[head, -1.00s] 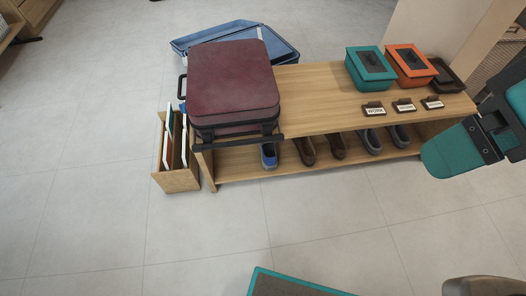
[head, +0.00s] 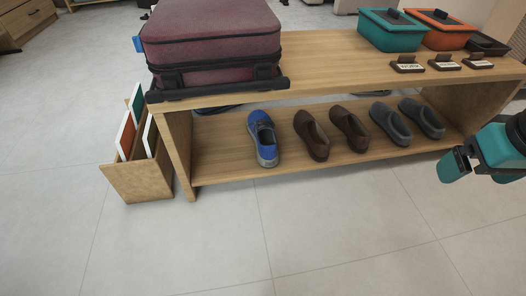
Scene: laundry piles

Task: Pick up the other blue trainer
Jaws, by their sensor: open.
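One blue trainer (head: 263,139) with a dark top and grey-white toe sits on the lower shelf of the wooden bench (head: 310,78), at the left end of the shoe row. Its toe points toward me. No second blue trainer shows. My teal and black gripper (head: 472,172) is at the right edge of the head view, open, with nothing seen in it. It is well to the right of the blue trainer and apart from it. Part of my arm is cut off by the picture edge.
Brown shoes (head: 312,135) and grey shoes (head: 391,124) stand right of the trainer. A maroon suitcase (head: 212,40) lies on the bench top above. Teal (head: 391,34) and orange (head: 437,32) boxes stand at right. A wooden file box (head: 142,176) is at left. The front floor is clear.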

